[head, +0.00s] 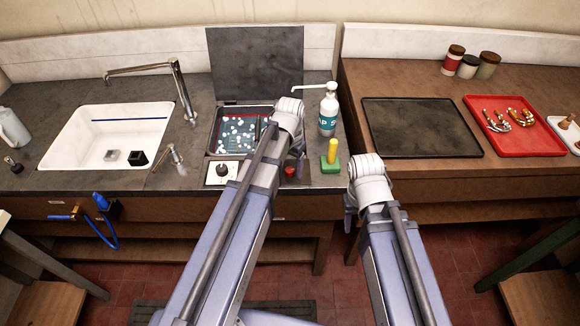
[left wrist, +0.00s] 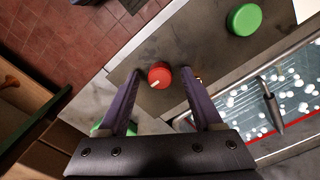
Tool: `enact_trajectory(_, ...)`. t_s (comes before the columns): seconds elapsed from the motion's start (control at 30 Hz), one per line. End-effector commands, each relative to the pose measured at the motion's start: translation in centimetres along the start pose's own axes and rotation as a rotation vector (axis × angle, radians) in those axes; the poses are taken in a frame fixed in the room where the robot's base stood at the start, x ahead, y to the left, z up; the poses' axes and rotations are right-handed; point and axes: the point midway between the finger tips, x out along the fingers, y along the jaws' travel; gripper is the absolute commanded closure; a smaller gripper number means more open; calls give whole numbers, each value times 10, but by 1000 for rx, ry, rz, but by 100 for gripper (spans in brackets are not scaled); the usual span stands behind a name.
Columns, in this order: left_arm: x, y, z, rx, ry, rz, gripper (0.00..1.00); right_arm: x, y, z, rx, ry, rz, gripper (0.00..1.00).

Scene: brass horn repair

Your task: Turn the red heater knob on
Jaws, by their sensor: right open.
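The red heater knob (head: 290,171) sits on a dark panel at the front of the counter, right of the sunken tank. In the left wrist view the knob (left wrist: 159,75) is round, with a pale pointer mark toward its lower left. My left gripper (left wrist: 161,70) is open, with one finger to each side of the knob in that view. I cannot tell whether the fingers touch it. In the head view the left gripper (head: 298,160) is close to the knob and partly hidden by its wrist. My right gripper (head: 348,220) is open in front of the counter edge, apart from the knob.
The tank (head: 212,140) with white balls and a raised lid (head: 256,62) lies behind the knob. A green round knob (left wrist: 244,19) is nearby. A yellow-handled green brush (head: 331,160) and a pump bottle (head: 328,112) stand to the right. The sink (head: 75,158) is left.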

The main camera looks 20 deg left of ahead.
Motion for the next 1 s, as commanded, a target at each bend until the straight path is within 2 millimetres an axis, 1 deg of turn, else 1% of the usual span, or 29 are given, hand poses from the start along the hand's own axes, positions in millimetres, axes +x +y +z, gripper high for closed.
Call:
enact_trajectory(0.27,-1,0,0,-1,0,0,33,-1,0,0,0,0,0,50)
enact_trajectory(0.43,-10,0,0,-1,0,0,33,-10,1,1,0,0,0,50)
enact_trajectory(0.57,-23,0,0,-1,0,0,33,-23,2,1,0,0,0,50)
enact_trajectory(0.9,-69,0,0,0,0,0,33,-68,6,4,-1,0,0,50)
enact_trajectory(1.0,-77,0,0,0,0,0,33,-76,7,4,-2,0,0,50)
